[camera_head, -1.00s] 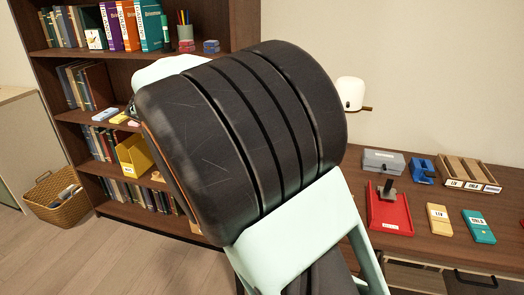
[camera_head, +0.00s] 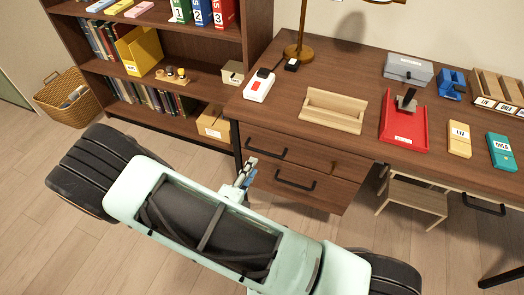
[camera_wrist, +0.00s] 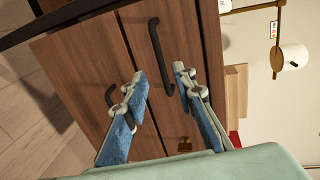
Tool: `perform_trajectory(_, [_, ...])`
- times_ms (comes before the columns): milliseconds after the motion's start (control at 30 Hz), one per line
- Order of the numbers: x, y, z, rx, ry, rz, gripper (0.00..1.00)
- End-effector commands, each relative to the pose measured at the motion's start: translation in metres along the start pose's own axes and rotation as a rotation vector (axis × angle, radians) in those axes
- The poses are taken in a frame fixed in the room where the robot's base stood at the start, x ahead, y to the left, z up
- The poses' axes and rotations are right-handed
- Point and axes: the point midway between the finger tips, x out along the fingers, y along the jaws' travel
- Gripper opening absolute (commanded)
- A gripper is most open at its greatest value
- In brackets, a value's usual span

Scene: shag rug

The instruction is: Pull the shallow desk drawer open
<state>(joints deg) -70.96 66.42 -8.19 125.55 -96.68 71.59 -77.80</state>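The wooden desk has a left block with two stacked drawers, both looking closed. The upper drawer (camera_head: 318,156) has a dark bar handle (camera_head: 265,146), which also shows in the wrist view (camera_wrist: 155,45). The lower drawer (camera_head: 325,196) has a similar handle (camera_head: 295,181), partly hidden by a finger in the wrist view (camera_wrist: 109,95). My gripper (camera_head: 252,170) is open and empty beside the drawer fronts' left end. In the wrist view my gripper (camera_wrist: 160,73) has its fingers on either side of the upper handle's line; contact is not visible. Another dark handle (camera_head: 484,206) shows under the desktop at right.
A bookshelf (camera_head: 165,115) stands left of the desk. A wooden stool (camera_head: 415,198) is under the desk. The desktop holds a white switch box (camera_head: 258,87), wooden tray (camera_head: 333,110), red tray (camera_head: 404,125) and lamp (camera_head: 300,52).

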Motion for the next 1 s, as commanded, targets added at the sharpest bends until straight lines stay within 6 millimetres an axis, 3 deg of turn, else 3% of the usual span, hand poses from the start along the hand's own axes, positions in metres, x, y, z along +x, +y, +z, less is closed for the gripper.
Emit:
perform_trajectory(300, [0.062, 0.001, -0.001, 0.008, 0.005, -0.001, 0.25])
perform_trajectory(500, [0.086, 0.000, -0.001, 0.008, 0.004, -0.001, 0.25])
perform_trajectory(900, [0.094, -0.001, 0.000, 0.008, 0.003, -0.001, 0.25])
perform_trajectory(1000, [0.094, -0.001, 0.000, 0.008, 0.003, -0.001, 0.14])
